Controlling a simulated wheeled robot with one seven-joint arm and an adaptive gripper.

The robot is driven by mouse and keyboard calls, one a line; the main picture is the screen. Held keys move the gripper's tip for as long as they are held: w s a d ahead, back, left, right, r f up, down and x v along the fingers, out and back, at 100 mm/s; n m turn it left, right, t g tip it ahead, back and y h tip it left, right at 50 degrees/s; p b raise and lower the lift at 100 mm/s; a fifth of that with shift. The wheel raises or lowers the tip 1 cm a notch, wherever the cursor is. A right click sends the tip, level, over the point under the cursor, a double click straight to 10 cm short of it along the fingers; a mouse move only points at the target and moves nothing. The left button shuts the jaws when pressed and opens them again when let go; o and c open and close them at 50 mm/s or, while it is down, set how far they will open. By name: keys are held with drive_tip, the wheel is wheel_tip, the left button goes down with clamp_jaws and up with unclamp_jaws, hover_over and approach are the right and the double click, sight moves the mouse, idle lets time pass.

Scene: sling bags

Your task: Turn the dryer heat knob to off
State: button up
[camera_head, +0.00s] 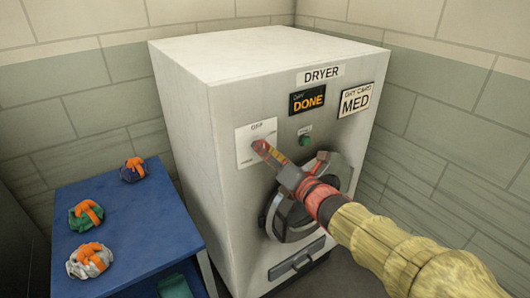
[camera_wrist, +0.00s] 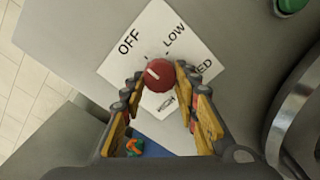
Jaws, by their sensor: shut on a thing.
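The dryer (camera_head: 185,75) is a large white box with a "DRYER" label. Its white heat dial plate (camera_head: 244,152) is on the front's left side. In the wrist view the plate (camera_wrist: 160,22) reads OFF, LOW, a partly hidden MED and a HIGH-like word. The red heat knob (camera_wrist: 158,75) has a short white mark on its upper-left side, roughly toward OFF. My gripper (camera_wrist: 158,74) is shut on the knob, one finger on each side.
A green button (camera_head: 305,140) is right of the plate. The round dryer door (camera_head: 275,215) is below, partly behind my arm. A "DONE" display (camera_head: 307,100) and a "DRY CARD MED" sign (camera_head: 356,100) are above. A blue table (camera_head: 150,235) with several bundles stands left.

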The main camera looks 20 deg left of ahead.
drive_tip(key=shift+f, duration=0.15)
drive_tip(key=o, duration=1.1)
drive_tip(key=shift+o, duration=0.3)
drive_tip(key=v, duration=1.2)
